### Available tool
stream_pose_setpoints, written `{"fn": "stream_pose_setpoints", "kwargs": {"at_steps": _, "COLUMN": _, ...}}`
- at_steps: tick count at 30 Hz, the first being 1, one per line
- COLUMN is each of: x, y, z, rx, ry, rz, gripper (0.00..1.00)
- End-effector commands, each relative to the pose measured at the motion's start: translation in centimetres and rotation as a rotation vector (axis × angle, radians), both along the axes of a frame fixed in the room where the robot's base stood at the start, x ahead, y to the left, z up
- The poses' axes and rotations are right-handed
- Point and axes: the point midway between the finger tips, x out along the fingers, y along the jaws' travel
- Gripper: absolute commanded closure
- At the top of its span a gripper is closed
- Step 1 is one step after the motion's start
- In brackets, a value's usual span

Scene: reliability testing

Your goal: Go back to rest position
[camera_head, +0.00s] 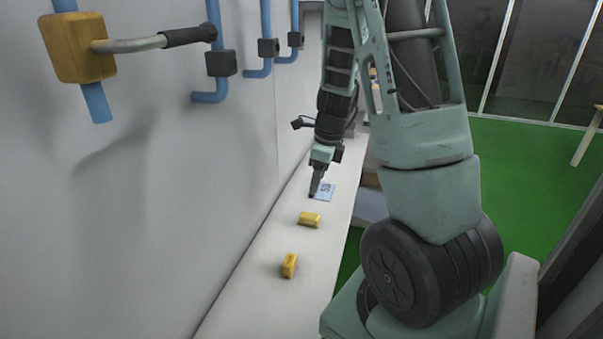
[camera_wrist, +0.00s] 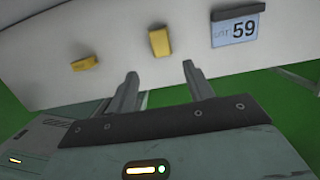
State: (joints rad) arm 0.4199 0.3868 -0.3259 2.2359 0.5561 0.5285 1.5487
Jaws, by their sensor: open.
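My gripper (camera_head: 315,190) hangs over the white counter in the head view, fingers pointing down, just left of a pale card. In the wrist view my gripper (camera_wrist: 157,82) shows two dark fingers spread apart with nothing between them. A yellow block (camera_head: 309,219) lies on the counter nearer than the gripper, and a second yellow block (camera_head: 289,265) lies closer still. Both also show in the wrist view, one block (camera_wrist: 159,42) near the middle and one block (camera_wrist: 84,64) at the left. The gripper touches neither block.
The long white counter (camera_head: 262,293) runs along a grey wall (camera_head: 130,200). On the wall are blue pipes (camera_head: 264,30) and a yellow block with a grey handle (camera_head: 78,47). Green floor (camera_head: 525,170) lies open at the right.

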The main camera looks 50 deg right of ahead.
Motion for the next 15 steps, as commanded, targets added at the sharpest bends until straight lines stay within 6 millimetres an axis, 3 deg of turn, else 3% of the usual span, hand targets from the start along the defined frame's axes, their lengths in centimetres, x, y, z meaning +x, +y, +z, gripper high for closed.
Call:
{"fn": "stream_pose_setpoints", "kwargs": {"at_steps": 10, "x": 0.0, "y": 0.1, "z": 0.0, "rx": -0.002, "ry": -0.001, "rz": 0.011, "gripper": 0.48}}
{"fn": "stream_pose_setpoints", "kwargs": {"at_steps": 13, "x": 0.4, "y": 2.0, "z": 0.4, "rx": -0.026, "ry": -0.007, "rz": 0.183, "gripper": 0.48}}
{"fn": "stream_pose_setpoints", "kwargs": {"at_steps": 15, "x": 0.8, "y": 4.3, "z": 1.0, "rx": -0.061, "ry": -0.018, "rz": 0.401, "gripper": 0.48}}
